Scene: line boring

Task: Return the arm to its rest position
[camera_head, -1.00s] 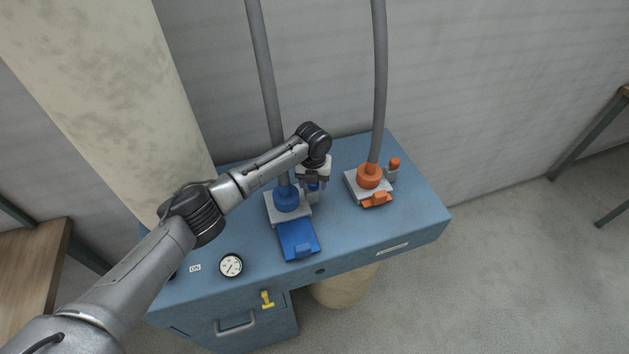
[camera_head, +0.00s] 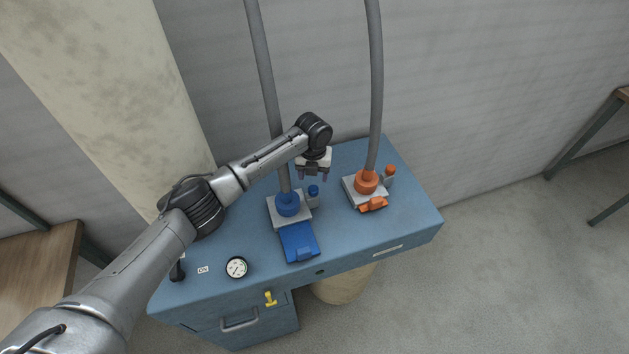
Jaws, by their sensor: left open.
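My left arm comes in from the lower left and reaches over the blue bench (camera_head: 345,232). My left gripper (camera_head: 312,176) points down above the bench, behind and above a small blue-capped knob (camera_head: 314,192). Its fingers are apart with nothing seen between them, and it looks clear of the knob. The blue fitting (camera_head: 288,205) with its grey hose stands just left of the knob. A blue flap (camera_head: 298,243) lies in front of it. My right gripper is not in view.
An orange fitting (camera_head: 366,183) with a hose and an orange-capped knob (camera_head: 390,172) stand on the right. A gauge (camera_head: 236,267), a black lever (camera_head: 178,269) and a yellow handle (camera_head: 270,298) are at the front left. A pillar (camera_head: 110,90) and wooden table (camera_head: 38,262) stand left.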

